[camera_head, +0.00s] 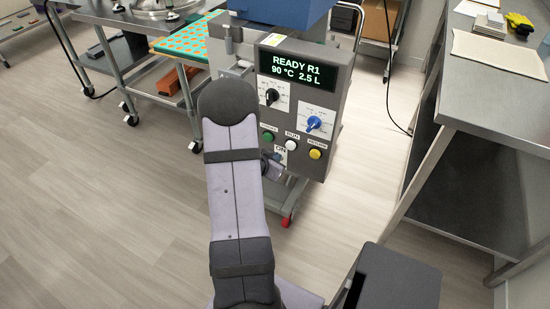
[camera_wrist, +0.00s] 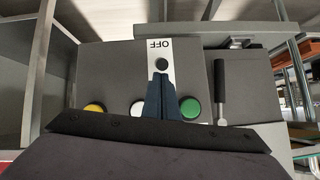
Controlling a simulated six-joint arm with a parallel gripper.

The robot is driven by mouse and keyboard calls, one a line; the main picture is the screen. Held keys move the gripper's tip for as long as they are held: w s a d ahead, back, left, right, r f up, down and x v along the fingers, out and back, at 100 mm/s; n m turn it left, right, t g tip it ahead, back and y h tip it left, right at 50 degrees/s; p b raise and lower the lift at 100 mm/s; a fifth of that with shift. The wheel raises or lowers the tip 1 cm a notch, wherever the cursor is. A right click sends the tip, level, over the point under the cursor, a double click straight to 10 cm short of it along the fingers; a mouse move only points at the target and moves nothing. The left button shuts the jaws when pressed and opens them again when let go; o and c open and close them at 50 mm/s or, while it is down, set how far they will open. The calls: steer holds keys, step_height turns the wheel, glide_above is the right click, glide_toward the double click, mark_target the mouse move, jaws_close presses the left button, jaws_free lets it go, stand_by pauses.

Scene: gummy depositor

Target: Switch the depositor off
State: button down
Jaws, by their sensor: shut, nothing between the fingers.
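The depositor (camera_head: 335,110) stands with its grey panel facing me. Its display (camera_head: 297,68) is lit and reads READY R1, 90 °C, 2.5 L. In the wrist view, which is upside down, a white switch plate (camera_wrist: 152,54) carries the word OFF and a dark round switch part (camera_wrist: 162,64). An ON label (camera_head: 280,149) shows in the head view; the switch there is mostly hidden behind my arm. My gripper (camera_wrist: 160,76) is shut and empty, its tips close to the dark switch part. I cannot tell whether they touch. It is partly hidden in the head view (camera_head: 274,167).
Green (camera_head: 268,137), white (camera_head: 291,144) and yellow (camera_head: 315,154) buttons sit close to the switch. A black knob (camera_head: 271,96) and a blue knob (camera_head: 314,123) are above. A steel table (camera_head: 497,95) stands right; a trolley with a patterned tray (camera_head: 183,41) stands left.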

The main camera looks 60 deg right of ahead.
steer(key=shift+a+f+h+b, duration=0.3)
steer(key=shift+f+h+b, duration=0.15)
steer(key=shift+b, duration=0.65)
steer(key=a+f+h+b, duration=0.1)
steer(key=f+h+b, duration=0.1)
steer(key=b, duration=0.3)
steer(key=shift+a, duration=0.2)
steer(key=shift+r, duration=0.15)
steer(key=shift+r+p, duration=0.65)
steer(key=shift+a, duration=0.1)
steer(key=a+f+b, duration=0.1)
steer(key=a+f, duration=0.1)
steer(key=a, duration=0.7)
steer(key=shift+s+a, duration=0.2)
steer(key=shift+a, duration=0.1)
